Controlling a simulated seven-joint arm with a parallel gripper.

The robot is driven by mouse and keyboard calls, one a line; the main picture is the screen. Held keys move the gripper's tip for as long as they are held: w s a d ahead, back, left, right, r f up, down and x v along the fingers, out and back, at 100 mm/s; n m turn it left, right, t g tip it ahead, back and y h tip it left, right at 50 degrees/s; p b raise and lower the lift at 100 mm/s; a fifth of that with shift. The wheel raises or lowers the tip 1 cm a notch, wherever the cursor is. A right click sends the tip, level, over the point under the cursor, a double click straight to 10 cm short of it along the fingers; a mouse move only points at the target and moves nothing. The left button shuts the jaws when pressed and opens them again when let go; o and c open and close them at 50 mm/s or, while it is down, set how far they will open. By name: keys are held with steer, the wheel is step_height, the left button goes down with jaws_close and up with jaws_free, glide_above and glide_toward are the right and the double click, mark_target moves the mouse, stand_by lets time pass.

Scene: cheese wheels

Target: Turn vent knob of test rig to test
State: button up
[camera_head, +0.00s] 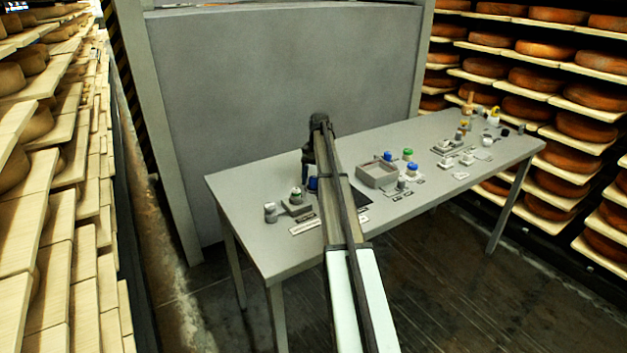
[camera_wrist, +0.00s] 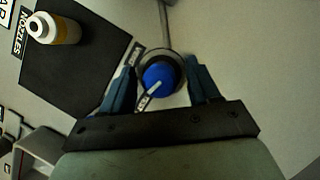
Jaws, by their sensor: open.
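The vent knob (camera_wrist: 161,78) is round and blue with a white pointer bar, and sits in a dark round collar in the wrist view. The bar slants from the knob's middle toward the lower left. My gripper (camera_wrist: 160,70) is open, with one dark finger on each side of the knob; I cannot tell whether either touches it. A small label (camera_wrist: 137,54) lies just left of the knob, its text too small to read surely. In the head view my gripper (camera_head: 309,166) is low over the table's left part, beside a blue part (camera_head: 312,184) that is partly hidden by my arm.
A dark mat (camera_wrist: 75,62) with a white and yellow bottle (camera_wrist: 53,29) lies left of the knob in the wrist view. A grey tube (camera_wrist: 165,25) runs from the collar. A grey tray (camera_head: 377,172) and several small items stand farther right on the table (camera_head: 255,245).

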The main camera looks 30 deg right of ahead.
steer(key=shift+w+d+r, duration=0.15)
steer(key=shift+r, duration=0.25)
steer(key=shift+w+d+r, duration=0.15)
steer(key=shift+w+d, duration=0.1)
steer(key=shift+d, duration=0.05)
steer(key=w+d, duration=0.3)
steer(key=d, duration=0.1)
steer(key=w+d, duration=0.4)
steer(key=shift+w+d, duration=0.25)
